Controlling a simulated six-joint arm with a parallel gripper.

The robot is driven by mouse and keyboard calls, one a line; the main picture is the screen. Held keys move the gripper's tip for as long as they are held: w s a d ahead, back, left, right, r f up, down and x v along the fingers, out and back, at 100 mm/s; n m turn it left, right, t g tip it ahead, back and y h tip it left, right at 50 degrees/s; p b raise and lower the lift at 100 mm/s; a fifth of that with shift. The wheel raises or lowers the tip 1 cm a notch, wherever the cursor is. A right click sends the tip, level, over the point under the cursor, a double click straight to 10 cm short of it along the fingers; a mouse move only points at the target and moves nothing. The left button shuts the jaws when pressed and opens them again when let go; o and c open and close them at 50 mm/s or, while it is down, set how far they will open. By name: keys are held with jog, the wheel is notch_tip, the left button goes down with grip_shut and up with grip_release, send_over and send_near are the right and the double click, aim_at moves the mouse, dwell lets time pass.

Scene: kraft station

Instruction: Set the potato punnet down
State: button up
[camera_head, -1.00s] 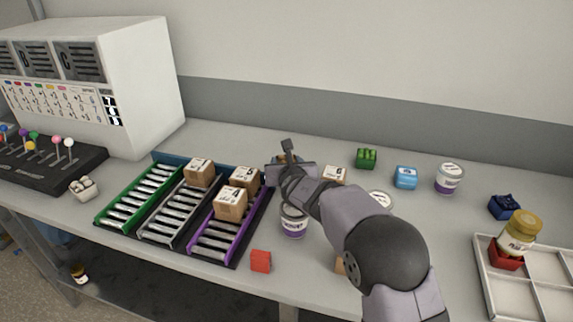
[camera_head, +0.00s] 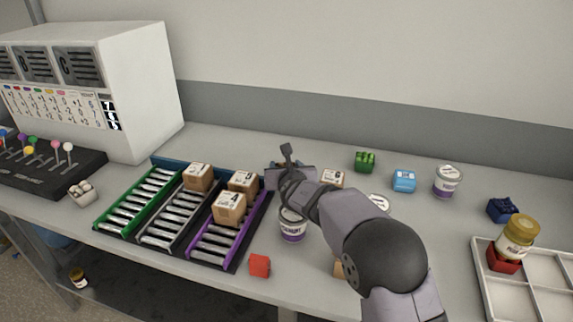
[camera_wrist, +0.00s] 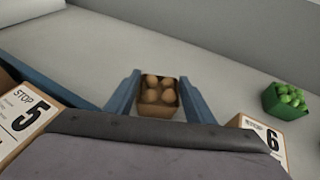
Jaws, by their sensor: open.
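The potato punnet (camera_wrist: 158,104) is a small brown box with several round tan potatoes in it. In the wrist view it appears to sit upright on the grey worktop. My gripper (camera_wrist: 158,77) is open, with one blue finger on each side of the punnet. A narrow strip of worktop shows between the punnet and the right finger; contact on the left side is hard to tell. In the head view my gripper (camera_head: 288,166) is beyond the purple-railed rack, and my wrist hides most of the punnet.
Box 5 (camera_wrist: 24,118) is close on the left and box 6 (camera_wrist: 262,138) on the right. A green punnet (camera_wrist: 287,100) stands farther right. A purple-banded tin (camera_head: 292,224) stands below my arm. The worktop behind the punnet is clear.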

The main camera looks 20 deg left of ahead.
aim_at(284, 163)
jog(key=shift+s+a+f, duration=0.1)
jog(key=shift+s+a, duration=0.05)
jog(key=shift+s, duration=0.1)
jog(key=shift+s+d+r, duration=0.25)
jog(key=shift+s+r, duration=0.3)
jog(key=shift+s, duration=0.1)
jog(key=shift+s+d+r, duration=0.25)
jog(key=shift+s+r, duration=0.25)
jog(key=shift+s, duration=0.1)
notch_tip(284, 163, up, 6)
jog(key=p, duration=0.2)
jog(key=shift+w+r+p, duration=0.15)
jog(key=shift+r+p, duration=0.1)
jog(key=shift+p, duration=0.1)
jog(key=shift+d, duration=0.15)
